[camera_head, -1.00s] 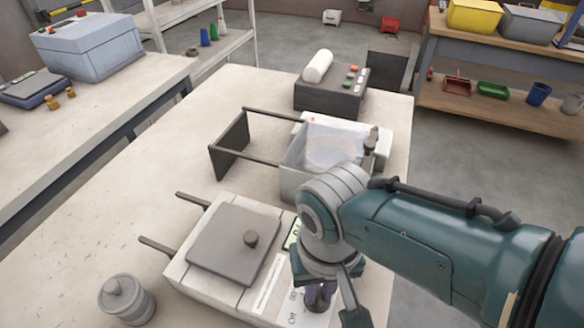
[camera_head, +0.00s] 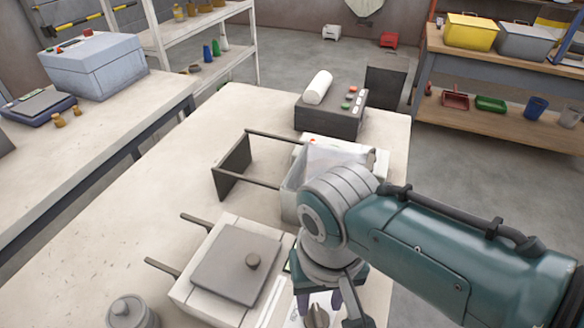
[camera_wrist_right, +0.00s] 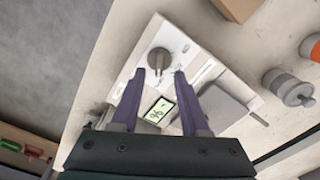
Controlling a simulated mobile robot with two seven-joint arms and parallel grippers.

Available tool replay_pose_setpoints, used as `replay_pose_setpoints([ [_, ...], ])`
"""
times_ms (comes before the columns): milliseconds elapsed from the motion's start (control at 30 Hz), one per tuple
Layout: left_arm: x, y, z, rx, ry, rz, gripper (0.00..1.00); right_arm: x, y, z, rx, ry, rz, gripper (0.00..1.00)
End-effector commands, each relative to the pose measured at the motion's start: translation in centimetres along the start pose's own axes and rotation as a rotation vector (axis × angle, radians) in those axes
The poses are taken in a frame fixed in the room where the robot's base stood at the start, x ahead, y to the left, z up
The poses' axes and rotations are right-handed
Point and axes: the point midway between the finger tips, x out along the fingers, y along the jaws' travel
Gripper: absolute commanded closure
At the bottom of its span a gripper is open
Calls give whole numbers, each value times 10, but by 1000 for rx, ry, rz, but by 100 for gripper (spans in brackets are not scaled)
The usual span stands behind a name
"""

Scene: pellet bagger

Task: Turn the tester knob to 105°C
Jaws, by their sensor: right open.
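The tester (camera_head: 200,305) is a white box with a grey lid (camera_head: 238,265) at the front of the table, cut off by the lower edge of the head view. Its grey knob (camera_head: 317,316) also shows in the wrist view (camera_wrist_right: 158,59), on the white panel. A small lit display (camera_wrist_right: 160,111) shows between my fingers; I cannot read its number surely. My right gripper (camera_head: 319,299) is open and empty, its purple fingers apart over the panel. In the wrist view its fingertips (camera_wrist_right: 159,73) lie either side of the line to the knob, clear of it. My left gripper is out of view.
A grey lidded jar (camera_head: 131,314) stands left of the tester. Behind it are a clear-sided bin with a dark frame (camera_head: 235,168) and a dark machine with a white roll (camera_head: 330,112). The table's left part is clear.

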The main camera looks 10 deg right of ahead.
Motion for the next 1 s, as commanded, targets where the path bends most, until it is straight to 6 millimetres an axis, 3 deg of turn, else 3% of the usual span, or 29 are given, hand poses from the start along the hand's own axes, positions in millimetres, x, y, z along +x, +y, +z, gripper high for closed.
replay_pose_setpoints([
  [33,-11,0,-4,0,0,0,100,-16,0,0,1,1,0,55],
  [100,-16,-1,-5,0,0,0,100,-28,0,0,1,2,-1,55],
  [300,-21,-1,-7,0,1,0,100,-47,0,0,1,0,1,55],
  [867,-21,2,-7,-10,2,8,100,-50,0,1,0,0,0,55],
  [1000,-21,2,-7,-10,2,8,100,-51,1,10,-19,13,-28,55],
])
